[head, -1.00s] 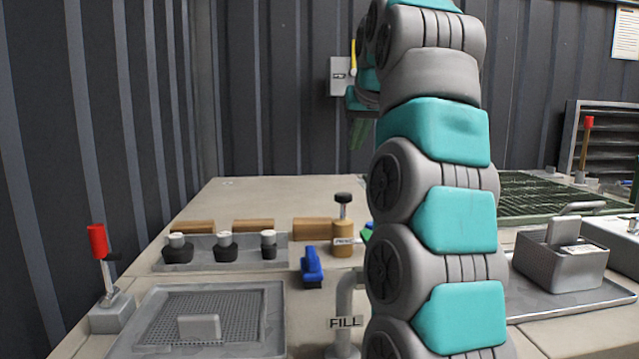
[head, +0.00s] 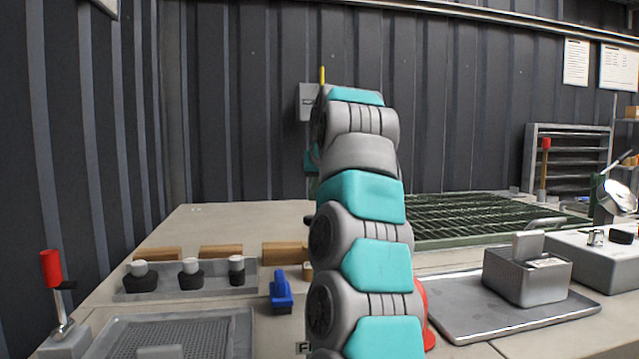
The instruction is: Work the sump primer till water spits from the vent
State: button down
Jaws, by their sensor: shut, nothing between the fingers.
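A red-handled lever (head: 51,270) stands nearly upright on a grey block at the left, beside a tray with a mesh floor (head: 190,335). A second red-topped lever (head: 544,160) stands at the back right by a louvred panel. No readable label shows which one is the sump primer. I cannot make out the vent, and no water shows. My arm rises through the middle of the view. My gripper's fingers are hidden behind it; only a teal sliver shows at its left edge. The FILL label (head: 303,348) is mostly covered by my arm.
A grey tray (head: 190,292) holds black-and-white knobs, with wooden blocks behind. A blue item (head: 281,290) lies right of it. A metal box (head: 527,275) sits on a tray at right. A green grating (head: 470,215) lies behind. The bench's back left is clear.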

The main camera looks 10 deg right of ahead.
aim_at(312, 216)
notch_tip(312, 216, down, 3)
jog(key=shift+a+f+b, duration=0.1)
jog(key=shift+b, duration=0.55)
notch_tip(312, 216, down, 4)
jog(key=b, duration=0.3)
jog(key=shift+s+r, duration=0.1)
jog(key=shift+r, duration=0.1)
jog(key=v, duration=0.8)
jog(key=shift+r+p, duration=0.2)
jog(key=shift+p, duration=0.1)
dwell(0.6)
